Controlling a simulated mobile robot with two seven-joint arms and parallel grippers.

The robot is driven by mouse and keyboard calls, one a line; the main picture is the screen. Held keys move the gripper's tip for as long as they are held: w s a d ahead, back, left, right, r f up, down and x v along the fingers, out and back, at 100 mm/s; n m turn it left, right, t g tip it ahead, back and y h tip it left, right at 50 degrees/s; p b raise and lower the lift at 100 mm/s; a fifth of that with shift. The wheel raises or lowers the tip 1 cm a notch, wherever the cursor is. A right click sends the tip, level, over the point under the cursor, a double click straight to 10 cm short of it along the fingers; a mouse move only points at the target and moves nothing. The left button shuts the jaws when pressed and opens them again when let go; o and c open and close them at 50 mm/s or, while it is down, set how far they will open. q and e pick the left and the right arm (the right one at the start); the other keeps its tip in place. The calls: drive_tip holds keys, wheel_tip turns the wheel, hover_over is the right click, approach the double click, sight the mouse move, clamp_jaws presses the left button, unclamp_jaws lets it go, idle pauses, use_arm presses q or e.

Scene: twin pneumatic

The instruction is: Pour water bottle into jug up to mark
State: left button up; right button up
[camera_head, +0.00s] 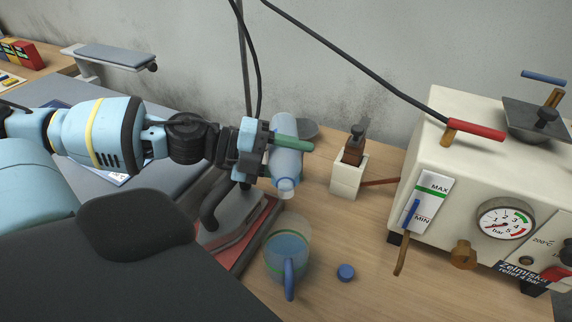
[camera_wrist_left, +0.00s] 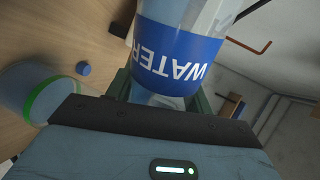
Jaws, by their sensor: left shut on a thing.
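My left gripper (camera_head: 275,147) is shut on the water bottle (camera_head: 286,164), a pale blue bottle. Its neck end points down towards the jug in the head view, and no stream shows below it. In the left wrist view the bottle (camera_wrist_left: 180,60) fills the top centre, its blue WATER label upside down. The clear jug (camera_head: 272,262) stands on the wooden bench just below the bottle, with a blue handle, a green band and bluish contents; the exact level is unclear. The jug also shows in the left wrist view (camera_wrist_left: 25,90). My right gripper is not seen.
A blue cap (camera_head: 345,272) lies on the bench right of the jug. A grey and red iron-like device (camera_head: 235,222) stands left of it. A small white box (camera_head: 348,177) and a cream machine with a gauge (camera_head: 458,160) stand to the right.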

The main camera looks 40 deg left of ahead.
use_arm(q)
drive_tip(key=shift+m, duration=0.3)
idle(1.4)
